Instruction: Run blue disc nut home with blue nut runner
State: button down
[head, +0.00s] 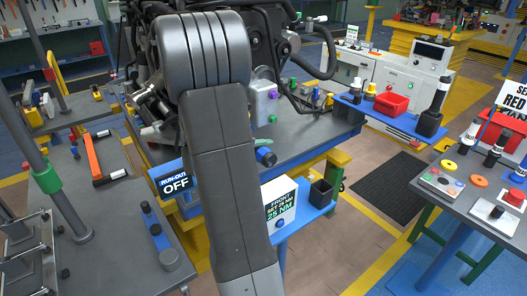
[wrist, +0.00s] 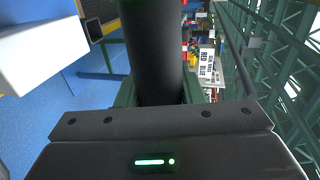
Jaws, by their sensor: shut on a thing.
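My gripper (wrist: 157,100) fills the lower part of the wrist view and is shut on a thick black cylinder (wrist: 155,50). The cylinder looks like the body of a nut runner; no blue mark shows on it, and its working end is out of view. In the head view my own arm hides the gripper. A blue round part with a dark end (head: 265,157) sits at the workpiece on the grey bench, just right of my arm. I cannot tell whether it is the blue disc nut.
A blue shelf (head: 390,118) holds a red bin (head: 392,103) and black tools. A right table (head: 465,205) carries discs and tools. Floor between is clear, with a dark mat (head: 392,183).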

jog(key=shift+w+a+r+b, duration=0.1)
jog(key=shift+w+a+b, duration=0.25)
jog(key=shift+w+a, duration=0.25)
dwell(4.4)
jog(key=shift+d, duration=0.15)
jog(key=shift+s+d+b, duration=0.25)
jog(key=shift+s+d, duration=0.5)
jog(key=shift+s, duration=0.25)
jog(key=shift+s+d+b, duration=0.25)
jog(key=shift+s+d, duration=0.45)
jog(key=shift+s, duration=0.25)
